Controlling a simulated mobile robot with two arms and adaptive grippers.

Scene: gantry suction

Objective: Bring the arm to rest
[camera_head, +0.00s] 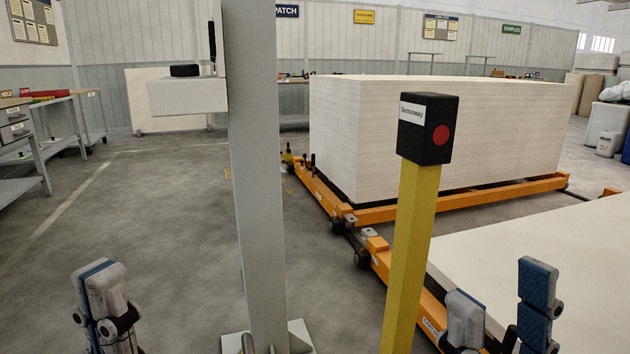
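My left gripper (105,300) is at the bottom left, upright over the grey floor. Its grey finger parts with blue strips overlap from this side, so the gap between them is hidden. No object shows in it. My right gripper (502,306) is at the bottom right, in front of the white sheet. Its two fingers stand apart, one grey and one with blue pads facing me, and nothing shows between them. Both wrists and most of both arms are out of frame.
A grey column (258,180) stands between the grippers. A yellow post (409,250) with a black box and red button (441,135) stands just left of my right gripper. Behind are a stack of white sheets (440,125) on an orange frame and a flat white sheet (560,255). Open floor lies left.

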